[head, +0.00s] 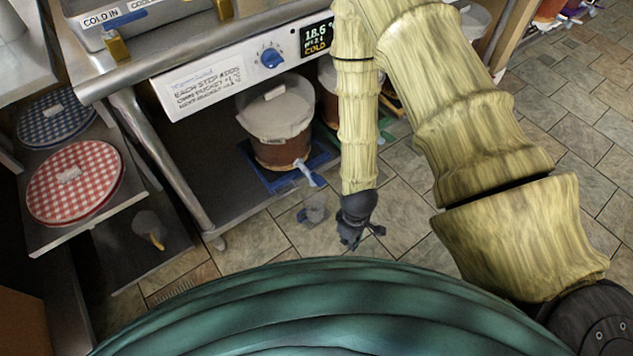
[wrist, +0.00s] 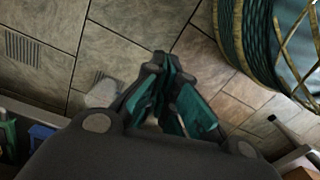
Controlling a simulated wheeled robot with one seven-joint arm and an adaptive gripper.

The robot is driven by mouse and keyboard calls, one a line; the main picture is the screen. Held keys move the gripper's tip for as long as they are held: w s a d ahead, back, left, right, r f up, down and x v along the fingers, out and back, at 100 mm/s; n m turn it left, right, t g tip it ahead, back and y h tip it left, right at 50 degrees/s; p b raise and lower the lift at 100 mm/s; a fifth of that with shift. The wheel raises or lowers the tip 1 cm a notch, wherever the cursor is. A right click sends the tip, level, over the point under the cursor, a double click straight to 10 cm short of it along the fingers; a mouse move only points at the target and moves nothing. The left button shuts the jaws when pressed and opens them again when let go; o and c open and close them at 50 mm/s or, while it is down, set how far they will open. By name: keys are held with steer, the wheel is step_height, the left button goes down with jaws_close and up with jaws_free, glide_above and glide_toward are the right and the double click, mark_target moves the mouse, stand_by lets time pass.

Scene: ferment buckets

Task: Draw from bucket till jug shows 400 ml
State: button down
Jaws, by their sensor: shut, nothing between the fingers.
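A brown bucket (head: 281,152) with a pale cloth-like cover stands under the steel table. Its pale tap (head: 308,174) points out toward the floor. A small, clear-grey jug (head: 314,210) stands on the floor tiles in front of the tap; its markings and liquid level are too small to read. My gripper (head: 350,238) is shut and empty, low over the floor, right of the jug and apart from it in the picture. In the wrist view, its fingers (wrist: 167,72) are together, and a pale, blurred shape beside them looks like the jug (wrist: 103,84).
A blue tray (head: 258,178) lies under the bucket. A second bucket, partly hidden by my arm, stands to the right on a green tray. A steel table leg (head: 160,160) and a shelf with checked covers (head: 75,182) are at left. Tiled floor is open at right.

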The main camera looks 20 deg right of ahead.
steer(key=w+a+r+n+b, duration=0.15)
steer(key=w+n+b, duration=0.25)
steer(key=w+n, duration=0.75)
step_height(320, 180, up, 8)
steer(key=n+g+b, duration=0.1)
steer(key=n+b, duration=0.2)
steer(key=n, duration=0.1)
glide_above(318, 183)
steer(key=w+a, duration=0.1)
steer(key=w, duration=0.1)
steer(key=shift+s+f+h, duration=0.1)
steer(key=shift+f+h, duration=0.15)
steer(key=shift+h, duration=0.15)
steer(key=f+b, duration=0.1)
steer(key=f, duration=0.2)
steer(key=s+f+b, duration=0.1)
steer(key=f, duration=0.2)
steer(key=f+b, duration=0.1)
steer(key=f, duration=0.3)
steer(key=shift+s+d, duration=0.3)
